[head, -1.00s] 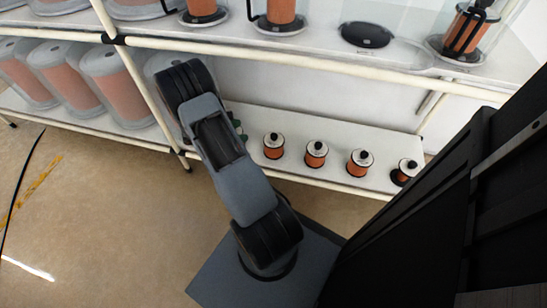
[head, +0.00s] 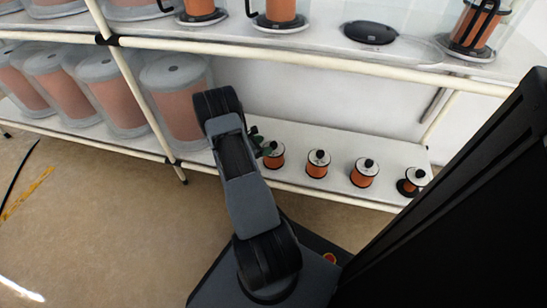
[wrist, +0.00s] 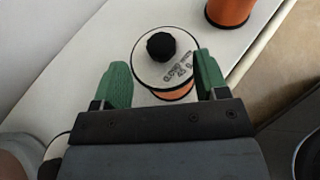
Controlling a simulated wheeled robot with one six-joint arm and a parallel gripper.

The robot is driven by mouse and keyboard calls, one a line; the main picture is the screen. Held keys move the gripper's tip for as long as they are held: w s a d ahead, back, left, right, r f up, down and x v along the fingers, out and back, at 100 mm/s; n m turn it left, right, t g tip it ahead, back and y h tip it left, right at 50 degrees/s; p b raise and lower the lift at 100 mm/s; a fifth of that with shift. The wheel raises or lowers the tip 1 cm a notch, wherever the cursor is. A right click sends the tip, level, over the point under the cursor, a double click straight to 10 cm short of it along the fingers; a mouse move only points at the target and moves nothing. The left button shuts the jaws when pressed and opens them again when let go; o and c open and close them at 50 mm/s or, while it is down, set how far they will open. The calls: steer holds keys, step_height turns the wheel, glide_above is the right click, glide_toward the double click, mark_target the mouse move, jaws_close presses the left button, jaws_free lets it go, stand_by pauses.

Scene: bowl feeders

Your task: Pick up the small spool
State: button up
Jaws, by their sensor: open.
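Several small spools with orange winding, white tops and black knobs stand in a row on the lower shelf. The leftmost small spool (head: 274,156) is right beside my gripper (head: 259,143) in the head view, where my arm hides part of the gripper. In the wrist view this small spool (wrist: 165,62) stands upright between the two green fingers of my gripper (wrist: 158,78). The fingers are open, one on each side of it, with a visible gap on the left and a narrower one on the right. Its lower part is partly hidden by the gripper body.
Another small spool (wrist: 229,12) stands nearby, and more stand to the right along the lower shelf (head: 340,178). Large covered spools (head: 174,95) fill the shelf's left part. The upper shelf rail (head: 300,59) runs above my gripper.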

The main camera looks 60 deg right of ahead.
mark_target(274, 144)
steer(key=b+x, duration=0.2)
steer(key=x, duration=0.1)
steer(key=shift+s+d+f, duration=0.2)
steer(key=shift+s+f, duration=0.05)
steer(key=shift+f, duration=0.1)
steer(key=shift+s+d, duration=0.2)
steer(key=shift+d, duration=0.25)
jaws_close()
steer(key=shift+r, duration=0.1)
stand_by(0.4)
